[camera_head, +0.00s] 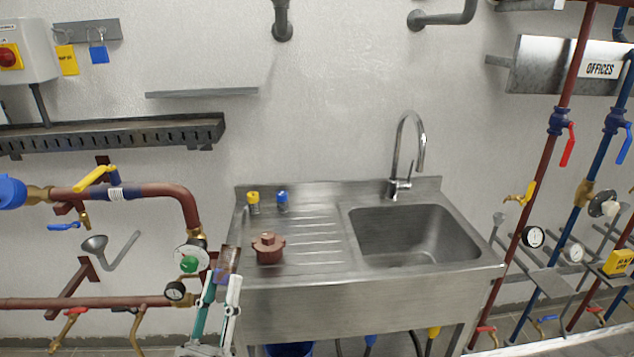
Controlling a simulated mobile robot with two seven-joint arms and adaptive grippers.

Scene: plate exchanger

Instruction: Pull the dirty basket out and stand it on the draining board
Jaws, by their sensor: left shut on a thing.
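My left gripper (222,280) comes up from the bottom of the picture, left of the sink unit. It is shut on a small brownish, dirty-looking basket (229,261), which it holds at the left end of the draining board (318,218). The basket's lower part is hidden between the fingers. I cannot tell whether it touches the board's edge. A red-brown cap (268,248) stands on the board just right of the basket. My right gripper is not in view.
A yellow-topped item (253,202) and a blue-topped item (282,200) stand at the back of the board. Its ribbed middle is clear. The sink basin (415,236) and tap (398,185) are to the right. Pipework with a gauge (175,291) is close left of the gripper.

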